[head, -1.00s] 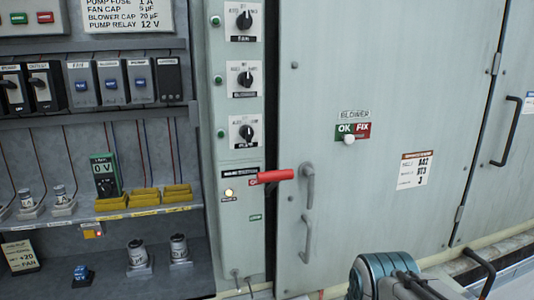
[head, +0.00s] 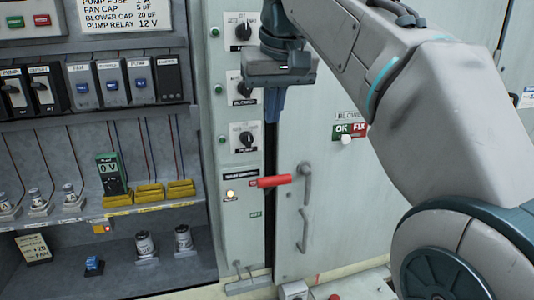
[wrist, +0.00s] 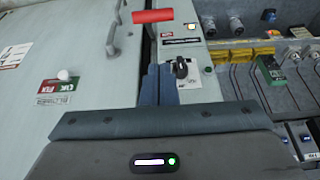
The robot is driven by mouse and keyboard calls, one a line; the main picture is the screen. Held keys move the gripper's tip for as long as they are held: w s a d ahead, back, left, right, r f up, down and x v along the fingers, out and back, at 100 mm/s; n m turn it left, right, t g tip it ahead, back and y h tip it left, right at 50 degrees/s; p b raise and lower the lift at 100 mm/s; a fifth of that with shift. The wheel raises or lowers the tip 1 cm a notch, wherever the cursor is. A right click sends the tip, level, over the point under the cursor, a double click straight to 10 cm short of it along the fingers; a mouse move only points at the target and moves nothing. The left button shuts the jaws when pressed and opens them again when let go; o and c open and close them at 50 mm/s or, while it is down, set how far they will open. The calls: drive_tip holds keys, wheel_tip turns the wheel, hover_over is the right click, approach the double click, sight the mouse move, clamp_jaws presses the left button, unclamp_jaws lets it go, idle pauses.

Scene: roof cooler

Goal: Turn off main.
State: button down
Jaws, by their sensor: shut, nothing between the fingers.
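A red handle (head: 271,181) sticks out sideways to the right from the lower part of the narrow switch panel (head: 233,215). A small dark label, too blurred to read surely, is above it. It also shows at the top of the wrist view (wrist: 152,16), where the scene appears upside down. My gripper (head: 274,108) is shut and empty, with its blue fingers pointing down. In the head view it is above the red handle, beside the black rotary knobs, and apart from the handle. Its fingertips (wrist: 158,72) also show in the wrist view. My arm hides part of the panel's top.
Black rotary knobs (head: 246,139) line the panel above the handle. A lit button (head: 230,194) sits left of it. A door handle (head: 306,190) is close on the right.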

drive_tip(key=shift+a+r, duration=0.25)
drive_tip(key=shift+r, duration=0.5)
drive_tip(key=x, duration=0.4)
drive_tip(key=s+x, duration=0.1)
drive_tip(key=x, duration=0.7)
drive_tip(key=shift+s+d+f+b, duration=0.2)
drive_tip(key=shift+s+f+b, duration=0.1)
drive_tip(key=shift+b, duration=0.1)
drive_tip(key=shift+s+f, duration=0.15)
drive_tip(key=shift+f, duration=0.45)
drive_tip(key=shift+s, duration=0.1)
drive_tip(key=shift+f, duration=0.1)
